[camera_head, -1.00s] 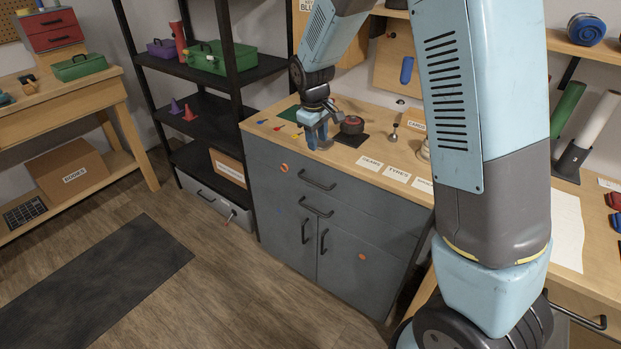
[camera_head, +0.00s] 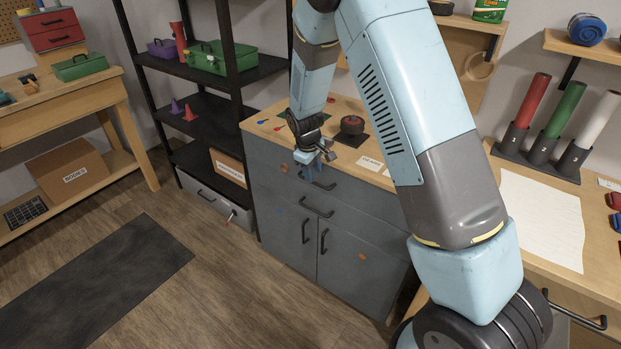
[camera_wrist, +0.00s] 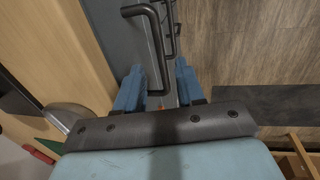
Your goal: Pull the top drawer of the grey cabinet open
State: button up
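The grey cabinet (camera_head: 268,212) stands under the wooden worktop. Its top drawer (camera_head: 268,160) looks shut, with its front flush. My gripper (camera_head: 313,174) is in front of the top drawer, over its black handle, and partly hides it. In the wrist view my gripper (camera_wrist: 158,85) has its two blue fingers apart. The black top handle (camera_wrist: 157,50) reaches down between the fingertips. There is space on either side of it, and I cannot tell whether a finger touches it.
A lower drawer handle (camera_head: 317,209) and two door handles sit below. The black shelf rack (camera_head: 213,118) stands close on the left. A dark mat (camera_head: 95,290) lies on the open floor in front. A dark red round object (camera_head: 352,125) stands on the worktop.

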jog(key=shift+w+d+f, duration=0.15)
jog(key=shift+f, duration=0.75)
jog(key=shift+w+d+f, duration=0.1)
jog(key=shift+f, duration=0.75)
grip_shut()
